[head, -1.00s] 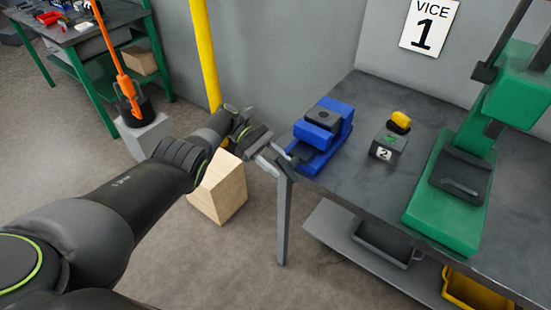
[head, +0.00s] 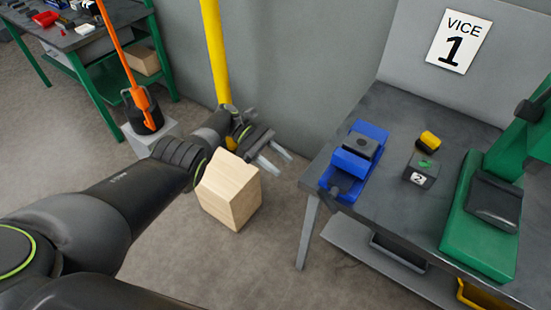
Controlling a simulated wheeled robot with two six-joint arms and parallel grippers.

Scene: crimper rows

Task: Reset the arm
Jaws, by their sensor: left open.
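My left arm reaches in from the left side of the head view. Its gripper (head: 277,161) is open, with two pale fingers apart and nothing between them. The gripper is in the air, left of the workbench and clear of it. My right gripper is not in view.
The grey bench (head: 405,115) holds a grey block marked 2 (head: 421,170), a yellow item (head: 429,139) and a green press (head: 481,222). A VICE 1 sign (head: 459,42) is behind. A yellow post (head: 214,50) and an orange-handled tool (head: 144,107) stand left. Floor between block and bench is clear.

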